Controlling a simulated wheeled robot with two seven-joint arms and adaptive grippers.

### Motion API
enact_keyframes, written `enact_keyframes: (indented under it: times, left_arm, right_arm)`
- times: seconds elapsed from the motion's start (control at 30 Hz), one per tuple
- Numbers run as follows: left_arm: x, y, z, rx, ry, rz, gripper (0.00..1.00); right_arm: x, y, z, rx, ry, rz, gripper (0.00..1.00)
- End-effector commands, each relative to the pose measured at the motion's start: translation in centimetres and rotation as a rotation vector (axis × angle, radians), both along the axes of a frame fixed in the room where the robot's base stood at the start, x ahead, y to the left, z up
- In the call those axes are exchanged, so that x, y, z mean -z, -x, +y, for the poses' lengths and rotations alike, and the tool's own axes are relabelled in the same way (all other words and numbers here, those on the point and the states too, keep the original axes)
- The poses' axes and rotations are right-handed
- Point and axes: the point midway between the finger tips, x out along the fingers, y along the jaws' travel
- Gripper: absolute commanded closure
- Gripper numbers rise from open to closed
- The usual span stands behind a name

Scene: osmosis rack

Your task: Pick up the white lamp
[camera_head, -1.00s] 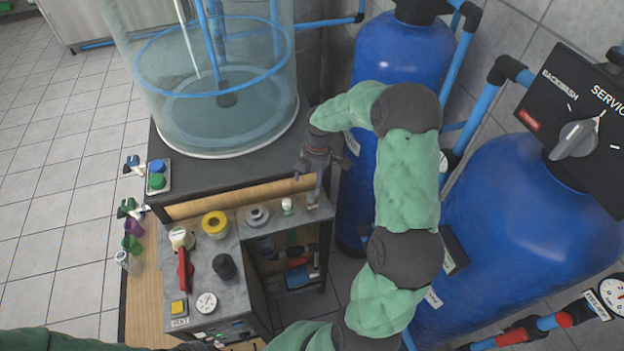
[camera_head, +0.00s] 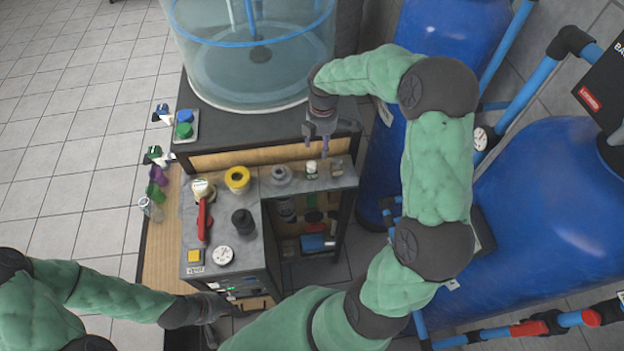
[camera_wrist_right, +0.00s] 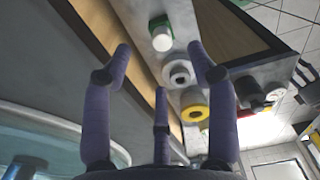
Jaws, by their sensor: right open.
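The white lamp (camera_head: 311,168) is a small white cap on a green base, upright on the grey panel top near its back edge. It also shows in the right wrist view (camera_wrist_right: 161,36), ahead of the fingertips and between the outer two. My right gripper (camera_head: 317,150) is open and empty, its purple fingers pointing down just behind the lamp, with a gap left between them and it. My left gripper (camera_head: 205,312) is low at the front of the cabinet; its fingers are too dark and small to make out.
A grey round fitting (camera_head: 281,175) and a yellow ring (camera_head: 237,180) stand left of the lamp. A red-handled valve (camera_head: 202,218), black knob (camera_head: 243,221) and gauge (camera_head: 222,255) are further forward. The clear tank (camera_head: 255,60) is behind; a blue vessel (camera_head: 440,40) stands right.

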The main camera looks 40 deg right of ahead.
Motion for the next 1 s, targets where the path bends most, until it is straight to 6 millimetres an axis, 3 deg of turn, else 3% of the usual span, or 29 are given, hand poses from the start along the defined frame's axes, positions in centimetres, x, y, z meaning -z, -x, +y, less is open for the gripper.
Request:
enact_keyframes:
  times: [0.17, 0.4, 0.77, 1.0]
  left_arm:
    - [0.8, 0.0, 0.0, 0.0, 0.0, 0.0, 0.6]
    - [1.0, 0.0, 0.0, 0.0, 0.0, -0.001, 0.6]
    - [1.2, 0.0, 0.0, 0.0, 0.0, -0.001, 0.6]
    - [1.5, 0.0, 0.0, 0.0, 0.0, -0.001, 0.6]
  right_arm:
    - [0.2, -0.4, 1.4, -0.024, 0.026, 0.003, 0.42]
    - [3.6, -0.4, 1.4, -0.024, 0.027, 0.004, 0.42]
    - [5.8, -0.7, 1.6, -0.023, 0.026, 0.002, 0.42]
    - [9.0, -1.4, 2.1, -0.022, 0.026, 0.004, 0.42]
